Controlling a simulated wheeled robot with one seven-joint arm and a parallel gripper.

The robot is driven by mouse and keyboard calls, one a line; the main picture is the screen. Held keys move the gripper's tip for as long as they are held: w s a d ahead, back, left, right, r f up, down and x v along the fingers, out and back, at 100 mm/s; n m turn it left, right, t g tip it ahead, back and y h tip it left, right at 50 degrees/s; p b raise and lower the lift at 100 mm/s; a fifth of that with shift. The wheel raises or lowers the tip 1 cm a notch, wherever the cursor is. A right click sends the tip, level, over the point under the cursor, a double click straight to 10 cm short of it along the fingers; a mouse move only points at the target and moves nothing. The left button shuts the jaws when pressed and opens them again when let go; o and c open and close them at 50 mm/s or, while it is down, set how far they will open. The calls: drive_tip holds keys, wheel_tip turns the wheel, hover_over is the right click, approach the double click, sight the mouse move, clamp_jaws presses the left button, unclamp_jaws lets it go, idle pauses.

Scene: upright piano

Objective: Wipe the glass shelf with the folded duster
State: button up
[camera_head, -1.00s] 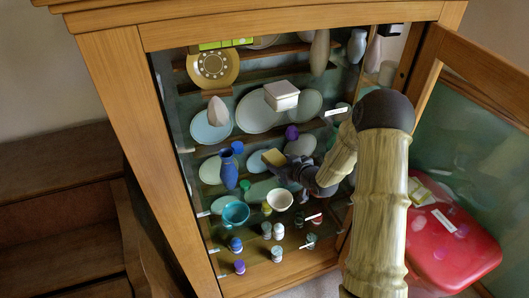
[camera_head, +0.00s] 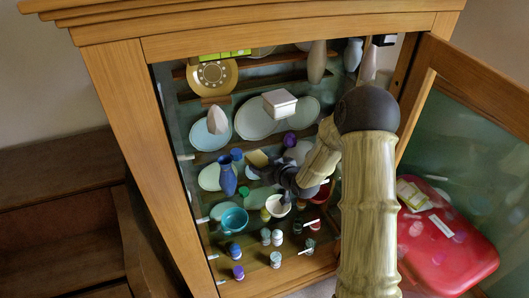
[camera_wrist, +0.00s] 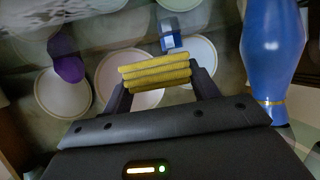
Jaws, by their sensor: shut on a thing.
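The folded duster (camera_wrist: 156,72) is a yellow, layered pad. My gripper (camera_wrist: 158,85) is shut on it in the wrist view. In the head view the duster (camera_head: 257,158) shows at the tip of my gripper (camera_head: 268,166), inside the cabinet, right of a blue vase (camera_head: 228,176). The vase also shows close on the right in the wrist view (camera_wrist: 272,50). The glass shelf (camera_head: 208,168) is see-through, and its edges are hard to make out. I cannot tell whether the duster touches it.
A purple object (camera_wrist: 66,58) and a blue jar (camera_wrist: 170,36) stand ahead in the wrist view. A teal bowl (camera_head: 234,220) and white bowl (camera_head: 277,206) sit lower. The glazed door (camera_head: 470,150) stands open at right, near my arm. A red case (camera_head: 450,250) is beyond it.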

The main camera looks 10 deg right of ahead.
drive_tip(key=shift+s+d+r+p, duration=0.15)
drive_tip(key=shift+r+p, duration=0.35)
drive_tip(key=shift+r, duration=0.65)
drive_tip(key=shift+s+r+p, duration=0.1)
drive_tip(key=shift+r+p, duration=0.55)
drive_tip(key=shift+r, duration=0.25)
